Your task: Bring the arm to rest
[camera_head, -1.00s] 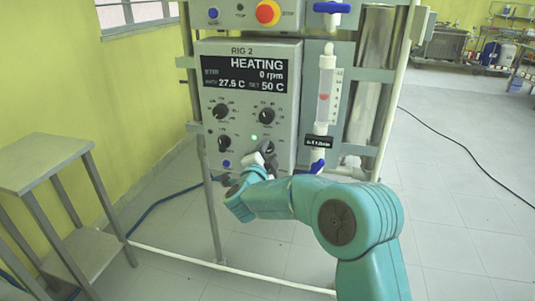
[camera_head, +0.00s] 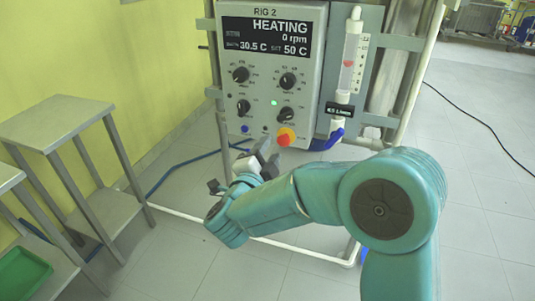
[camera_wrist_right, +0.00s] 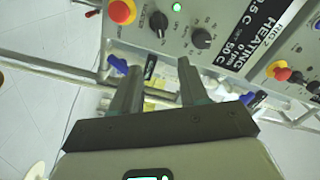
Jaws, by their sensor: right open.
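My right arm reaches in from the lower right in the head view, its teal links bent to the left. My right gripper (camera_head: 240,168) is in front of and below the lower left of the grey RIG 2 panel (camera_head: 270,75), with its jaws apart and nothing visible between them. In the right wrist view the two dark fingers (camera_wrist_right: 160,75) stand apart, with the panel's knobs (camera_wrist_right: 180,30) beyond them, upside down. The panel display (camera_head: 266,38) reads HEATING, 0 rpm, 30.5 C and set 50 C. My left gripper is not in view.
A red-orange button (camera_head: 285,137) sits low on the panel, close to my arm. A blue valve handle (camera_head: 326,141) is right of it. A grey side table (camera_head: 62,120) and a green tray (camera_head: 22,272) stand at the left. The floor at right (camera_head: 490,200) is mostly clear.

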